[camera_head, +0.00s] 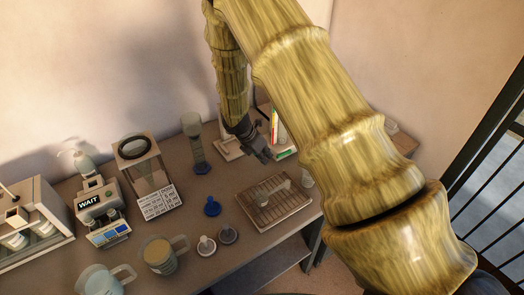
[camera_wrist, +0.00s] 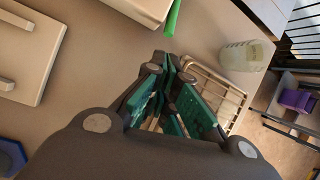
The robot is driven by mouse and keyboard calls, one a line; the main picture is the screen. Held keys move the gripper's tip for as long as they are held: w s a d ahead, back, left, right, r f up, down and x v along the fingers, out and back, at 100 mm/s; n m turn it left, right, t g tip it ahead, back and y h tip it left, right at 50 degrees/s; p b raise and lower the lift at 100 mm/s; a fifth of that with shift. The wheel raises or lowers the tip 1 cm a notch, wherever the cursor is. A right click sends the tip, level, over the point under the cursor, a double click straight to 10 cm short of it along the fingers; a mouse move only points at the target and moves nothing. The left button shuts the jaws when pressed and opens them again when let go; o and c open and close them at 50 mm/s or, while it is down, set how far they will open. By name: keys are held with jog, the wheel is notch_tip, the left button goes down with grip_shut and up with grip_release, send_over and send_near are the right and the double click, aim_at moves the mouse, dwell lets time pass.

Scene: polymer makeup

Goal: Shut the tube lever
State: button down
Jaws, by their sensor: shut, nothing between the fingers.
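My gripper (camera_head: 260,152) is over the back right of the table, pointing down, beside a pale device with a green strip (camera_head: 279,132). In the wrist view my gripper (camera_wrist: 172,65) is shut and empty, its green-padded fingers together. The device's pale edge and green strip (camera_wrist: 173,16) show just beyond the fingertips. I cannot clearly make out a tube lever in either view; my gripper and arm hide part of this area. A clear tube-like piece with a pale bar (camera_head: 272,190) lies on a slatted tray (camera_head: 290,212) in front of my gripper.
A tall clear cylinder with a blue base (camera_head: 194,145) stands left of my gripper. A clear beaker (camera_wrist: 243,55) stands near the tray (camera_wrist: 239,104). A blue stopper (camera_head: 212,207), mugs, and a machine reading WAIT (camera_head: 93,205) stand farther left.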

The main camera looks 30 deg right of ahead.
aim_at(282, 153)
jog(key=shift+p+x, duration=0.7)
jog(key=shift+x, duration=1.8)
jog(key=shift+w+a+r, duration=0.1)
jog(key=shift+r, duration=0.1)
jog(key=shift+r, duration=0.15)
